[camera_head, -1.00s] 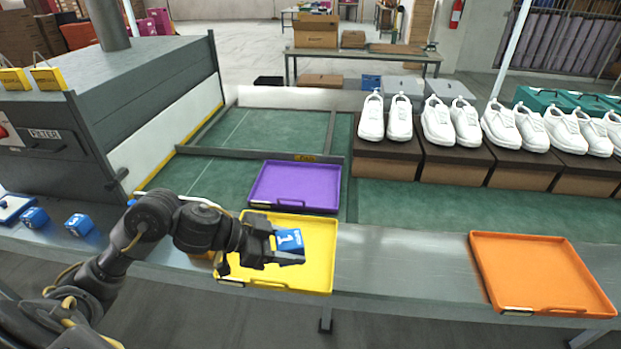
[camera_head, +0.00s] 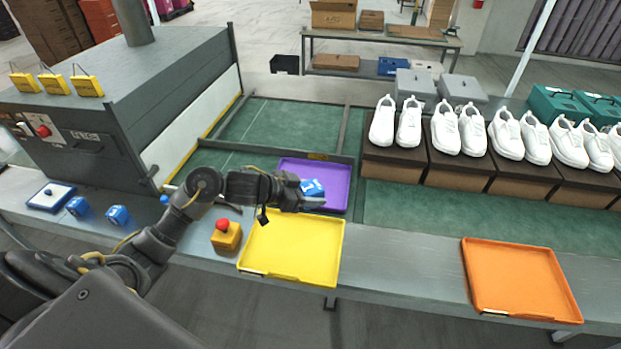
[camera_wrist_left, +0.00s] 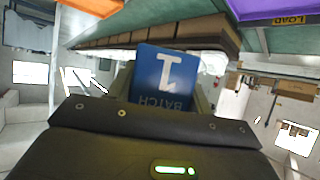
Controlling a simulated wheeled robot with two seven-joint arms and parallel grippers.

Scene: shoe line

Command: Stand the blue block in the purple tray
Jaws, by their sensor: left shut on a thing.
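My left gripper (camera_head: 296,193) is shut on a blue block (camera_head: 313,188) and holds it at the front part of the purple tray (camera_head: 333,171). From the head view I cannot tell how high the block is above the tray floor. In the left wrist view the blue block (camera_wrist_left: 164,78) shows a white "1" and the word "BATCH" between my fingers. The purple tray (camera_wrist_left: 275,9) shows at the top right there, with a "LOAD" label. The purple tray looks empty apart from what the gripper and block hide. My right gripper is not in view.
A yellow tray (camera_head: 292,246) lies in front of the purple tray, beside a red-topped stop button (camera_head: 226,236). An orange tray (camera_head: 520,277) lies at the right. Two more blue blocks (camera_head: 117,215) stand at the left. White shoes (camera_head: 508,135) stand on boxes behind.

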